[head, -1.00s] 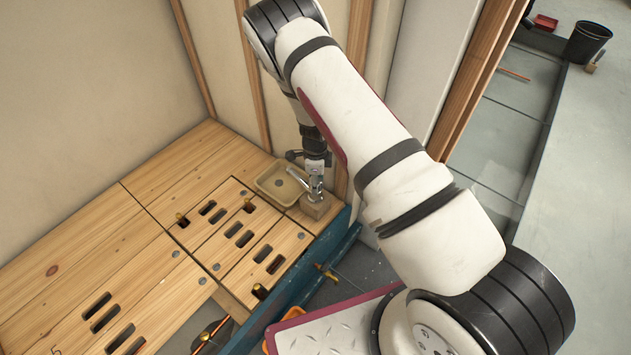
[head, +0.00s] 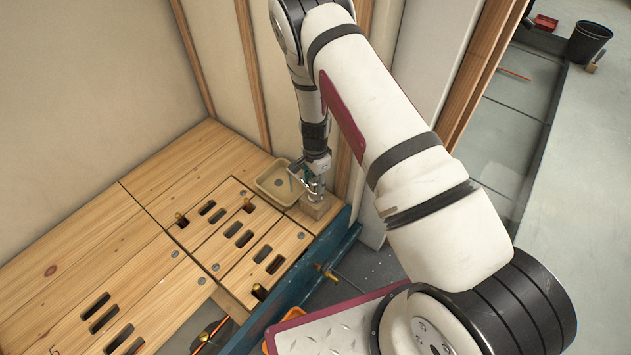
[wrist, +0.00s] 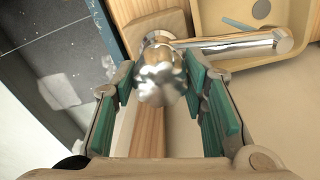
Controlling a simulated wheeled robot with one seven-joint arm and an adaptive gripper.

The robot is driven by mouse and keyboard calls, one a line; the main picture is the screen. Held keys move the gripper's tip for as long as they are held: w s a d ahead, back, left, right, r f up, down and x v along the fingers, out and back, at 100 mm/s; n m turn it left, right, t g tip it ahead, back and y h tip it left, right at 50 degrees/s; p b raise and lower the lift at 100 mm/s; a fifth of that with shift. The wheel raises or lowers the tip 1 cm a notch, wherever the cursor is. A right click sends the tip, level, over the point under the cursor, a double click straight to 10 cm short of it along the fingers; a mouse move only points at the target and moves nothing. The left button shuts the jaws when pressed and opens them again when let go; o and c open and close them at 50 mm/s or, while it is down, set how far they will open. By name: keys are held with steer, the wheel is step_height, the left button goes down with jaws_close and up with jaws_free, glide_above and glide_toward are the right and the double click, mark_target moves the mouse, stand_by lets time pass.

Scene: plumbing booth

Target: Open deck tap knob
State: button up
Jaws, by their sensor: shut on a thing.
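The deck tap is chrome. In the wrist view its lobed knob (wrist: 160,82) is between the green-padded fingers of my gripper (wrist: 165,100), which is shut on it. The spout (wrist: 245,43) reaches to the right from the tap body, over a beige basin (wrist: 225,60). In the head view my gripper (head: 316,180) points down at the tap, which stands on a small wooden block (head: 316,208) at the right end of the bench. There the fingers and knob are small and partly hidden.
The wooden bench (head: 85,250) has several dark slots and a few brass fittings. The beige basin (head: 268,184) sits just left of the tap. A wall with wooden studs (head: 252,75) stands close behind. A blue beam (head: 290,295) edges the bench front.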

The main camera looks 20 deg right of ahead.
mark_target(315, 179)
steer(key=shift+n, duration=2.2)
steer(key=o, duration=1.2)
steer(key=shift+c, duration=0.2)
step_height(315, 179, up, 12)
steer(key=shift+r, duration=0.1)
